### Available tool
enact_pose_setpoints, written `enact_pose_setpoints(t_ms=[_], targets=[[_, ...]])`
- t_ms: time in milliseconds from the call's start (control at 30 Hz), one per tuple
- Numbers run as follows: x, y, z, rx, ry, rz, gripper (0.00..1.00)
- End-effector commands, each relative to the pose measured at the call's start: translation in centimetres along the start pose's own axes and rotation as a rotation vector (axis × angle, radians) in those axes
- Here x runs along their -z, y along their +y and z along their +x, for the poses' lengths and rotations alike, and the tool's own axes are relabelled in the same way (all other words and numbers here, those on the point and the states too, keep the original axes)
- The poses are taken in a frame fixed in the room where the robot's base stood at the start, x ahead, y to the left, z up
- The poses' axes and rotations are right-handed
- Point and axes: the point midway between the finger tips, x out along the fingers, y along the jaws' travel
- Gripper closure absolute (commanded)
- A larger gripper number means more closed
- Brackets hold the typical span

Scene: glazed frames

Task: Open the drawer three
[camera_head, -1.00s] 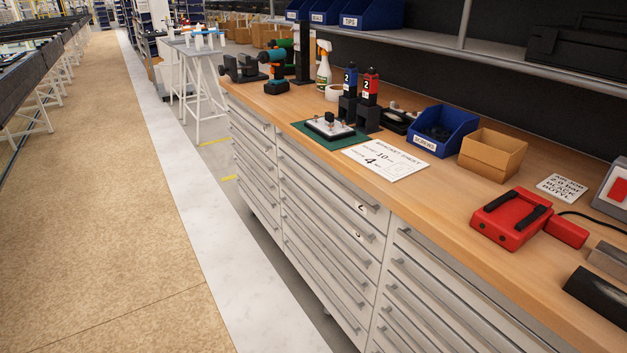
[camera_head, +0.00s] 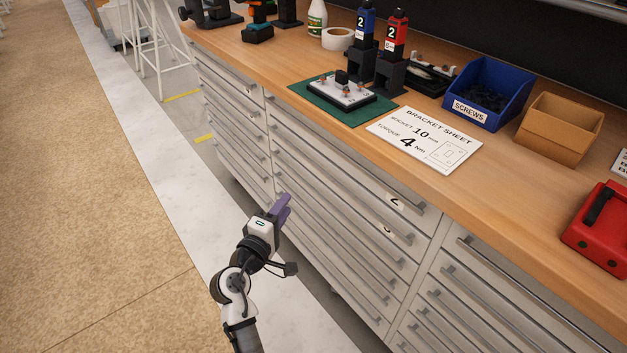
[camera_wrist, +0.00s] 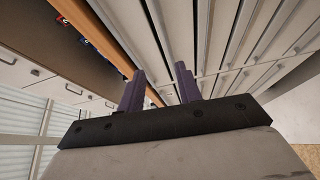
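The bench's middle drawer column carries number labels. Drawer three (camera_head: 387,229) is a light grey front below the drawer labelled 2 (camera_head: 396,201); its small label is partly covered and looks like a 3. It is shut, with a long horizontal bar handle. My gripper (camera_head: 283,207) is in front of the lower left part of this column, apart from drawer three's label. Its two purple fingers are spread and empty in the wrist view (camera_wrist: 160,86), pointing toward the drawer fronts. I cannot tell whether they touch any handle.
The wooden benchtop (camera_head: 350,140) overhangs the drawers. It holds a green mat (camera_head: 310,92), a bracket sheet (camera_head: 425,138), a blue screws bin (camera_head: 487,93), a cardboard box (camera_head: 560,127) and a red case (camera_head: 600,228). The floor (camera_head: 100,220) to the left is clear.

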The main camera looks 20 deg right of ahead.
Motion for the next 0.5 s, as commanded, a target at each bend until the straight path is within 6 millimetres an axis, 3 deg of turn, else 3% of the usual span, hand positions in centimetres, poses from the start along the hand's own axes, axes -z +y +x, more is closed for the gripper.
enact_pose_setpoints(t_ms=[33,133,267,500], targets=[[-1.4,-0.7,0.3,0.007,-0.041,-0.034,0.65],[-2.6,-1.2,0.9,0.011,-0.079,-0.067,0.65],[-2.8,-1.1,2.4,0.011,-0.085,-0.07,0.65],[-3.2,-1.0,7.5,0.009,-0.083,-0.067,0.65]])
